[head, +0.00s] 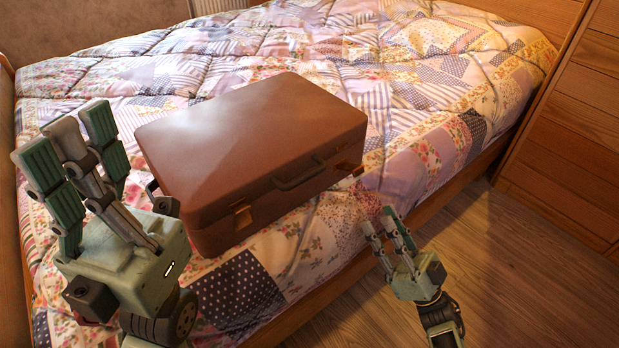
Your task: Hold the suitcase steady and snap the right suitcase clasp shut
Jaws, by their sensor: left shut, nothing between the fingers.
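The brown suitcase (250,140) lies flat on the bed with its lid down. Its dark handle (300,176) is on the front face. The left clasp (243,215) shows as a brassy piece near the front left corner. The right clasp (356,171) is near the front right corner and seems to stick out from the face; its exact angle is too small to tell. My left gripper (72,135) is shut and empty, left of the suitcase, fingers pointing up. My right gripper (384,222) is below and right of the right clasp, apart from it; its finger gap is unclear.
A patchwork quilt (430,60) covers the bed around the suitcase. The wooden bed rail (450,195) runs along the near right side. Wooden drawers (570,130) stand at the right. The wood floor (510,270) at lower right is clear.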

